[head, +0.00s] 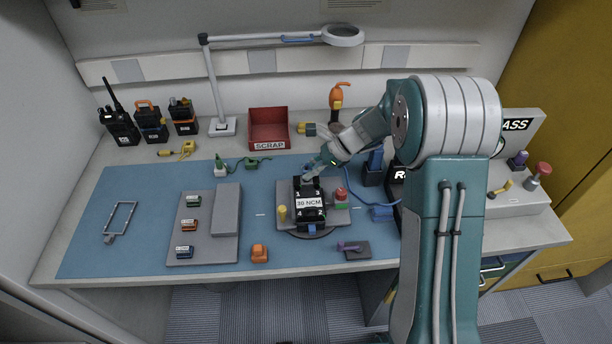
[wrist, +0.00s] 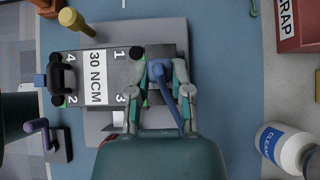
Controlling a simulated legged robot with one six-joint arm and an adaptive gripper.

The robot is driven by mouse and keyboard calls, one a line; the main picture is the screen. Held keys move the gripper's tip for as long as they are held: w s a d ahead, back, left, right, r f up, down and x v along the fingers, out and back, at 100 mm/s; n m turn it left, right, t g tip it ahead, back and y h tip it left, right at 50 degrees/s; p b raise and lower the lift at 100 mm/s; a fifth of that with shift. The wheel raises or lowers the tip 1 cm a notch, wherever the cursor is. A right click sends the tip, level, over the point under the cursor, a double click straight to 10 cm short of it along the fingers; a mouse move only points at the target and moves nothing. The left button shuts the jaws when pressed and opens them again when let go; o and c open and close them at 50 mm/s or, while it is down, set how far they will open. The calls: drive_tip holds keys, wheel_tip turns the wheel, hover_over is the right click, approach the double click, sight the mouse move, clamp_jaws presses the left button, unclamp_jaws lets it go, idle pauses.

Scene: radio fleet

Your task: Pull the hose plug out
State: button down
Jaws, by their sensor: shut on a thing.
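The hose plug (wrist: 157,68) is blue and sits between my gripper's fingers at the end of the black box marked 30 NCM (wrist: 97,75), beside the numbers 1 and 3. My gripper (wrist: 161,88) is shut on it. A blue hose (wrist: 172,112) trails from the plug back under my wrist. In the head view my gripper (head: 312,168) reaches down at the box's far end, and the box (head: 309,214) rests on a grey plate (head: 341,215). Whether the plug is still seated in the box is hidden by the fingers.
A red button (head: 341,194) and a yellow post (head: 282,213) flank the box. A red scrap bin (head: 268,128) stands behind, with a lamp (head: 222,127) beside it. A purple crank (head: 350,247) lies in front.

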sight(309, 168)
drive_tip(key=shift+r, duration=1)
idle(0.8)
drive_tip(key=shift+r, duration=1.65)
